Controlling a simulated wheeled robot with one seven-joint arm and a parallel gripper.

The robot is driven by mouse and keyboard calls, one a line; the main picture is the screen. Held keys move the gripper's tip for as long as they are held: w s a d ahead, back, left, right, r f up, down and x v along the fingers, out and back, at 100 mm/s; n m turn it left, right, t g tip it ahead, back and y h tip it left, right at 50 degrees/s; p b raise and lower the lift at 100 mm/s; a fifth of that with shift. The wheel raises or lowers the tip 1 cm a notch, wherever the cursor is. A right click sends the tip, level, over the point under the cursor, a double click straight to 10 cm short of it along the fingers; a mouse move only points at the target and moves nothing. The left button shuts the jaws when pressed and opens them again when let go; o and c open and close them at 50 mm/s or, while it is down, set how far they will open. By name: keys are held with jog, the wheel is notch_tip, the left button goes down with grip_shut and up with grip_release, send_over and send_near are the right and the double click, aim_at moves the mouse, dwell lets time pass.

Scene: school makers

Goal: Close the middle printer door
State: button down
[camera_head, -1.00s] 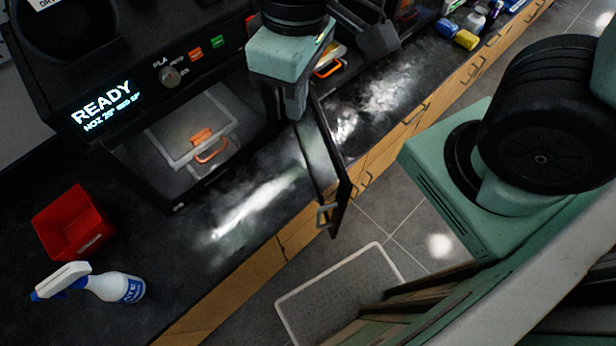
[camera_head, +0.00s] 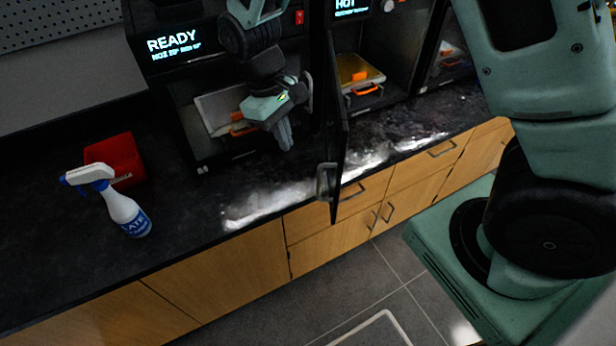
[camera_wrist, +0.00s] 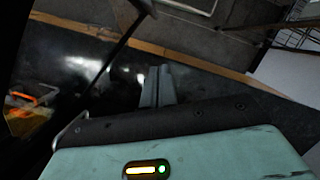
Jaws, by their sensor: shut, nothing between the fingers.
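The middle printer (camera_head: 374,35) is black, with a HOT display and an orange-handled tray (camera_head: 369,89) inside. Its dark door (camera_head: 337,150) stands wide open, seen nearly edge-on and sticking out over the counter's front edge. The door's grey handle (camera_head: 322,181) is on its left face, near the outer end. My gripper (camera_head: 286,143) is shut and empty, left of the door in front of the left printer, with a visible gap to the door. In the wrist view my closed fingers (camera_wrist: 158,86) point over the counter; a slanted dark bar (camera_wrist: 121,43) there looks like the door.
The left printer (camera_head: 160,75) shows READY, with its opening exposed. A third printer (camera_head: 447,50) stands at the right. A red bin (camera_head: 116,158) and a spray bottle (camera_head: 125,210) stand on the counter (camera_head: 60,250) at the left. Drawer handles (camera_head: 441,150) stick out below.

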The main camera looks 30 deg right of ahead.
jog(key=s+d+f+p, duration=0.3)
jog(key=s+f+p, duration=0.1)
jog(key=f, duration=0.3)
jog(key=shift+s+f, duration=0.2)
jog(key=shift+s, duration=0.4)
